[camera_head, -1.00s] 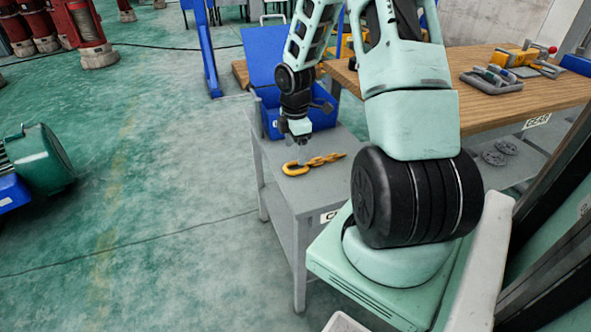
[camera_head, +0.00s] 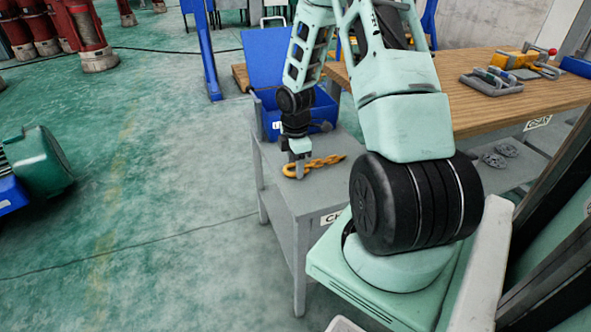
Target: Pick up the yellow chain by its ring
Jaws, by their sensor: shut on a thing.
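The yellow chain (camera_head: 325,162) lies on the grey side table (camera_head: 315,202), with a hook-like curved end at the left and links running to the right. My gripper (camera_head: 299,171) points down at the left end of the chain. Its fingers are shut on the chain there and hide part of that end. Whether they hold a ring or the curved end is too small to tell. The rest of the chain rests on the table top.
An open blue toolbox (camera_head: 300,112) stands on the table just behind my gripper. A wooden workbench (camera_head: 470,95) with several tools is at the right. A green motor (camera_head: 38,160) stands on the floor at the far left. The floor between is clear.

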